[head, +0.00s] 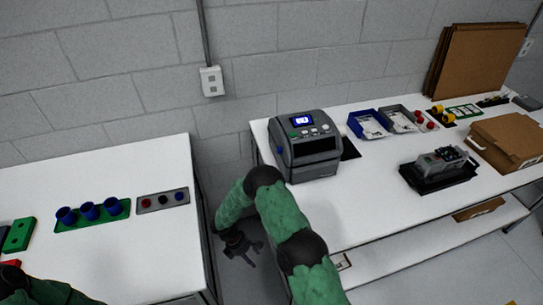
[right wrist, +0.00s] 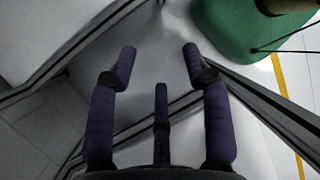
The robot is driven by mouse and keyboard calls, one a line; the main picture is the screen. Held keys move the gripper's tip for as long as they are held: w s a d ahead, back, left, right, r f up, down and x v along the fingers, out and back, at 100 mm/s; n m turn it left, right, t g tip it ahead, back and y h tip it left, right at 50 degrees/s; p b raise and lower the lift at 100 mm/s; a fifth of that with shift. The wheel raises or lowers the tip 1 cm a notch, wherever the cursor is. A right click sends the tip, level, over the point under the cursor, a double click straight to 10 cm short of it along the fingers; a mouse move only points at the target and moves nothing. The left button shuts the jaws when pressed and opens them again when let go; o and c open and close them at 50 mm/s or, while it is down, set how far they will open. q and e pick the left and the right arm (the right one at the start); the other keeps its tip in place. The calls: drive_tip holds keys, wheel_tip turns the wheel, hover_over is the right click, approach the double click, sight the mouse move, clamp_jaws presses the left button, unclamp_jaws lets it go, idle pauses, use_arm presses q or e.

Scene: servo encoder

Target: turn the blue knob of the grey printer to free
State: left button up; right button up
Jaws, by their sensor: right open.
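The grey printer (head: 312,160) stands on the right-hand table near the wall, with a lit blue screen on top. A small blue spot (head: 279,150) on its left side looks like the knob; its setting is too small to read. My right gripper (head: 240,245) hangs in the gap between the two tables, below and left of the printer, apart from it. The right wrist view shows its fingers (right wrist: 160,62) spread with nothing between them. My left arm shows at the bottom left of the head view, but its gripper is out of view.
Right of the printer are a blue bin (head: 369,124), a grey bin (head: 400,119), a black device (head: 438,170) and a cardboard box (head: 507,142). The left table holds a green rack of blue cups (head: 92,215) and a grey button panel (head: 163,202). Table edges flank my right gripper.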

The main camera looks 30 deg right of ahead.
drive_tip(key=w+d+r+n+t+h+p, duration=0.1)
drive_tip(key=w+d+r+n+h+p, duration=0.15)
drive_tip(key=w+d+r+h, duration=0.35)
drive_tip(key=h+p, duration=0.3)
drive_tip(key=h, duration=0.5)
approach(279, 150)
drive_tip(key=f, duration=0.2)
drive_tip(key=d+p, duration=0.1)
drive_tip(key=d, duration=0.7)
drive_tip(key=shift+s+r+g, duration=0.25)
drive_tip(key=shift+r+g, duration=0.05)
drive_tip(key=shift+r, duration=0.05)
